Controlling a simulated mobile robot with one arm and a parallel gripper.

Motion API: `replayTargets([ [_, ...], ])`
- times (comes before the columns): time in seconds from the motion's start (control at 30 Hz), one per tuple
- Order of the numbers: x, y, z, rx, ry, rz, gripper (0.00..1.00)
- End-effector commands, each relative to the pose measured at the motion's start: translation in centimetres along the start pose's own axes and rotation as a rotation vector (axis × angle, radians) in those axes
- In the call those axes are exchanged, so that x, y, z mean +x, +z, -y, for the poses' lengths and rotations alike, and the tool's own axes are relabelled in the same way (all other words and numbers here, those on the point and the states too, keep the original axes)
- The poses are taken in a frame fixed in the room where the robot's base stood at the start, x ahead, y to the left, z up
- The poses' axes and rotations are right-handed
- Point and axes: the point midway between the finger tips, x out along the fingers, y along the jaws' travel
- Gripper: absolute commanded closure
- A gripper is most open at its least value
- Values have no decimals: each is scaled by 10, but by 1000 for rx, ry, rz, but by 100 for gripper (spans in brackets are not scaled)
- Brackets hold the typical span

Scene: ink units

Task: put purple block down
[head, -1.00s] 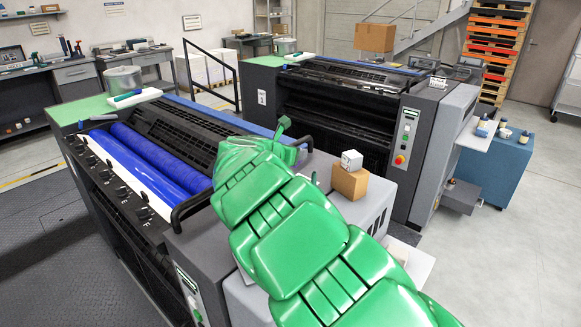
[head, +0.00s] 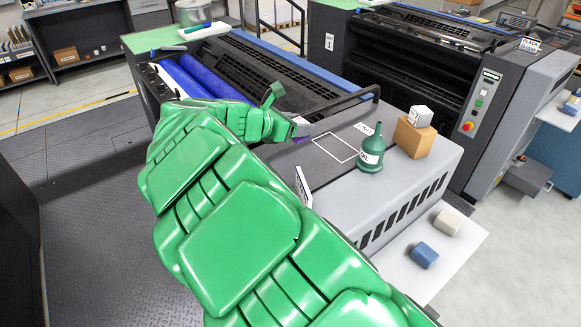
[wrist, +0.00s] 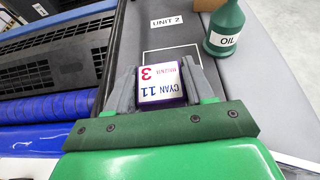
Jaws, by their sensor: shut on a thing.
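The purple block (wrist: 160,83) has a white top label reading "CYAN 11" with a red 3 below. My gripper (wrist: 160,76) is shut on it, with a grey finger on each side. In the head view, my gripper (head: 297,130) is over the left part of the grey unit top, and only a bit of the block shows past it. A white outlined square (head: 336,148) lies on the unit top, just right of the gripper. In the wrist view the outline (wrist: 172,51) shows beyond the block, partly hidden by it. Whether the block touches the surface is unclear.
A green oil can (head: 371,155) stands right of the outline. Behind it a white cube (head: 420,116) sits on a cardboard box (head: 413,138). A black rail (head: 345,100) runs along the press side. A blue block (head: 424,255) and a pale block (head: 447,222) lie on a lower shelf.

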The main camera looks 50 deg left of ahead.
Motion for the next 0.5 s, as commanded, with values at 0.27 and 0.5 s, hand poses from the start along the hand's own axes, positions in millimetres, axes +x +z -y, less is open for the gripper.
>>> replayTargets([
  [0.27,-25,-13,4,8,-19,7,78],
  [0.5,-16,-38,5,5,-24,7,78],
])
